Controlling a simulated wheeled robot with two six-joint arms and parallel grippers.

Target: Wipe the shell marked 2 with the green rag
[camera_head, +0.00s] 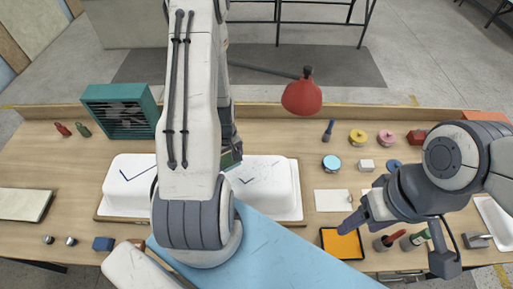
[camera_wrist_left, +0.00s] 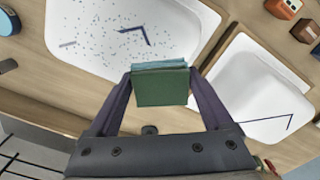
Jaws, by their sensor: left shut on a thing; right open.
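Two white shells lie on the table: a left one (camera_head: 127,178) and a right one (camera_head: 270,190), each with a dark angled line. I cannot read a number on either. In the left wrist view, the shell with many dark specks (camera_wrist_left: 105,30) is on the left and the other shell (camera_wrist_left: 255,90) is on the right. My left gripper (camera_head: 231,145) is shut on the green rag (camera_wrist_left: 161,87), which hangs near the specked shell's edge; contact cannot be told. My left arm hides part of both shells in the head view. My right gripper (camera_head: 396,245) is open and empty at the right.
A teal box (camera_head: 120,110) stands at the back left, and a red lamp (camera_head: 302,95) at the back. Small pots, including a cyan one (camera_head: 331,163), and white cards (camera_head: 331,200) lie right of the shells. A black-rimmed orange tray (camera_head: 342,243) is at the front right.

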